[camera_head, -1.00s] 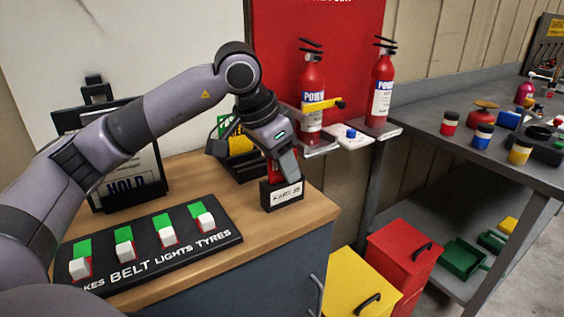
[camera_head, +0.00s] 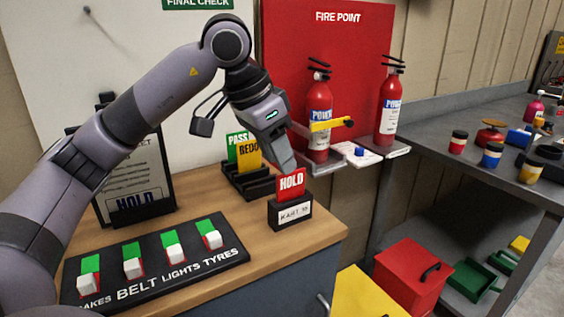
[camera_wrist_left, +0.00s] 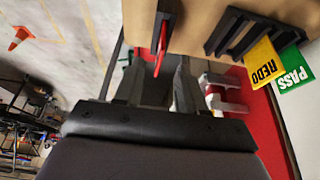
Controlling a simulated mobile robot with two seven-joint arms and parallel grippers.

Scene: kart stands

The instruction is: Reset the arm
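My left gripper (camera_head: 284,162) hangs above and just behind the red HOLD card (camera_head: 291,184) on the wooden counter top (camera_head: 225,203). The card stands upright in a small black holder (camera_head: 276,213) with a white kart label. In the left wrist view the two fingers (camera_wrist_left: 158,72) are spread with a gap between them and nothing gripped. There the red card (camera_wrist_left: 162,42) shows edge-on in its holder, beyond the fingertips. My right gripper is in neither view.
A black rack (camera_head: 247,183) with green PASS and yellow REDO cards stands behind the holder. A switch panel (camera_head: 160,262) lies at the front left, a clipboard (camera_head: 135,180) behind it. Red extinguishers (camera_head: 319,110) stand at the right. Bare counter lies between panel and holder.

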